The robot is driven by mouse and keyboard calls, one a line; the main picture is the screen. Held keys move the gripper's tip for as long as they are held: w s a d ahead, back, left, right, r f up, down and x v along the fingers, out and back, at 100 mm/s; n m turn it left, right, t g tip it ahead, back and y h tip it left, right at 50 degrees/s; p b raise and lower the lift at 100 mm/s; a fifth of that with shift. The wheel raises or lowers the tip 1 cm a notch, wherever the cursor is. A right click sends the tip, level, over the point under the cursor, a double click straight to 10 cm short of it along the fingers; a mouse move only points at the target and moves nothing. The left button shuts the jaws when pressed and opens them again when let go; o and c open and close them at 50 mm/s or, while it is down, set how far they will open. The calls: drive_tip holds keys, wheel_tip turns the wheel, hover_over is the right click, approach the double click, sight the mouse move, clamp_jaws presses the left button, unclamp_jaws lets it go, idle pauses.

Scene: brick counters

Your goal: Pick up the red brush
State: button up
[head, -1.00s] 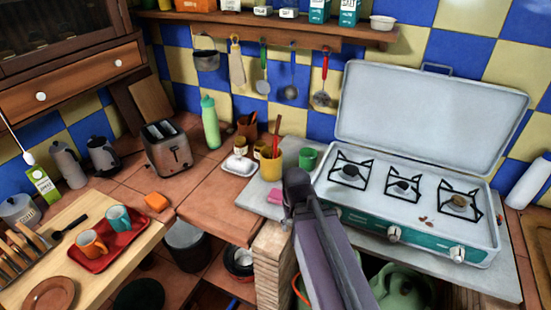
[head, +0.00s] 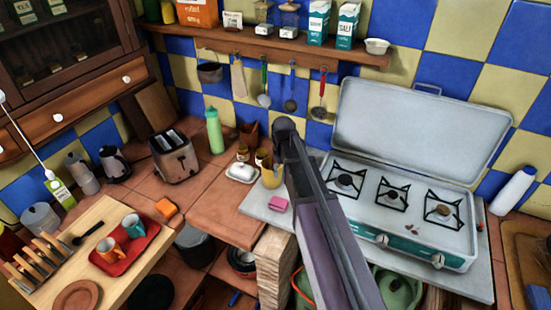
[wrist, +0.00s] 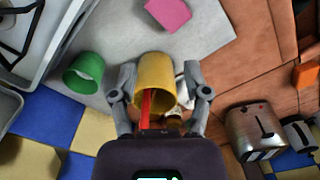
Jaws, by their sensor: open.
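The red brush (wrist: 147,106) shows in the wrist view as a red handle standing in a yellow cup (wrist: 156,72). Its lower end is hidden in the cup. The cup also shows in the head view (head: 271,179), partly behind my arm, which hides the brush there. My gripper (wrist: 160,84) is open, with one finger on each side of the cup and handle in the wrist view. Nothing is held. In the head view my arm reaches up over the cup, and the fingers cannot be made out.
A green cup (wrist: 83,72) stands beside the yellow cup. A pink sponge (head: 278,204) lies in front. A white butter dish (head: 241,173) is to the left, the camping stove (head: 425,240) to the right. Utensils hang under the shelf (head: 290,48) behind.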

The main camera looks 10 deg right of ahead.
drive_tip(key=w+r+p, duration=0.2)
drive_tip(key=w+r, duration=0.1)
drive_tip(key=w, duration=0.1)
drive_tip(key=w+r+n+p, duration=0.1)
drive_tip(key=w+r+p, duration=0.2)
drive_tip(key=w, duration=0.1)
drive_tip(key=w+r+n+p, duration=0.1)
drive_tip(key=w+r+p, duration=0.1)
drive_tip(key=w+r, duration=0.1)
drive_tip(key=shift+w+p, duration=0.3)
drive_tip(key=shift+w, duration=0.1)
drive_tip(key=shift+f, duration=0.15)
wheel_tip(320, 180, down, 8)
drive_tip(key=b, duration=0.8)
drive_tip(key=shift+f+b, duration=0.15)
drive_tip(key=shift+b, duration=0.2)
drive_tip(key=shift+w+f+b, duration=0.15)
drive_tip(key=shift+f+b, duration=2.45)
